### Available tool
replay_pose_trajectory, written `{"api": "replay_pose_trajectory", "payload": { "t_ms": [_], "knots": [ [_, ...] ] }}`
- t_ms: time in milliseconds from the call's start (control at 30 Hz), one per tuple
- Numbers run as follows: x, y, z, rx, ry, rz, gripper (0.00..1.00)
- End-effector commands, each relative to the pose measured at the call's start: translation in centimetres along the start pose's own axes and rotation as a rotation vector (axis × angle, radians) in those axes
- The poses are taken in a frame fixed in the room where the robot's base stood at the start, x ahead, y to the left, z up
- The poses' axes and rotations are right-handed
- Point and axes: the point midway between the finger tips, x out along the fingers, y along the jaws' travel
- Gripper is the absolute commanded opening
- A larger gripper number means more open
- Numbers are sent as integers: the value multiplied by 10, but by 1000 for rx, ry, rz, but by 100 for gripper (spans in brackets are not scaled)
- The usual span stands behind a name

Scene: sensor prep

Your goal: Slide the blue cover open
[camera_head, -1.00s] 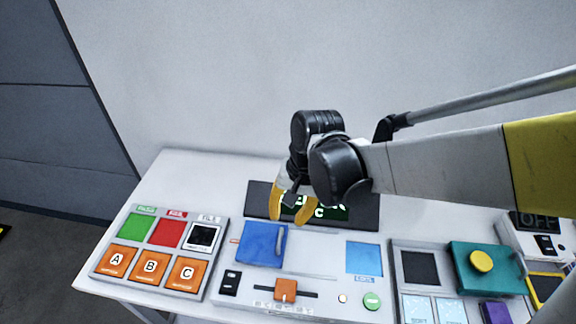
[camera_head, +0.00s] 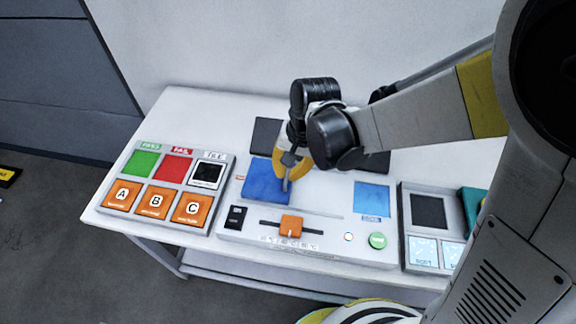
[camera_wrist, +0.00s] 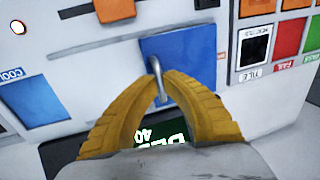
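The blue cover (camera_head: 262,180) is a flat square panel at the left of the white middle console. Its thin grey upright handle (camera_head: 286,184) stands at its right edge. In the wrist view the blue cover (camera_wrist: 196,48) fills the upper middle, with the handle (camera_wrist: 154,66) between the yellow fingertips. My gripper (camera_head: 288,172) has come down over the handle. In the wrist view my gripper (camera_wrist: 163,84) has its fingertips close together on either side of the handle, apparently pinching it. The handle's lower part is partly hidden by the fingers.
A light blue panel (camera_head: 372,197) lies to the right on the same console, with clear white surface between. An orange slider (camera_head: 291,226), a black switch (camera_head: 235,217) and a green button (camera_head: 377,240) are in front. The lettered button panel (camera_head: 157,195) stands at left.

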Motion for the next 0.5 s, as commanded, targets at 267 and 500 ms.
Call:
{"api": "replay_pose_trajectory", "payload": {
  "t_ms": [267, 500],
  "knots": [
    [0, 0, 0, 0, 0, 0, 0],
    [0, 3, 0, 1, 0, 1, 0]
  ]
}}
